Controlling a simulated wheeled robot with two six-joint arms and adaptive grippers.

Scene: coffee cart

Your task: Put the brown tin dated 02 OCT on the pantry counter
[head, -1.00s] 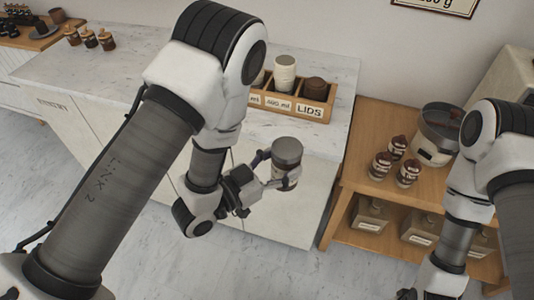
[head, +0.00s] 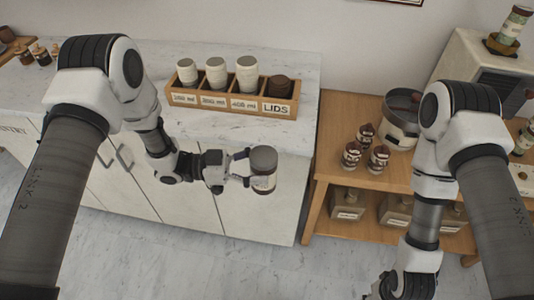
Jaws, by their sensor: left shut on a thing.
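My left gripper (head: 246,169) is shut on a tin (head: 264,170) with a grey lid and a pale label over a brown body. It holds the tin upright in front of the white cabinet, near the front edge of the marble pantry counter (head: 215,132). The date on the tin is too small to read. My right gripper (head: 380,296) is at the bottom edge of the view, low on the right and partly cut off; its fingers do not show clearly.
A wooden cup holder (head: 232,104) with cups and lids stands on the counter. Small brown jars (head: 41,56) stand at its far left. Bare marble lies before the holder.

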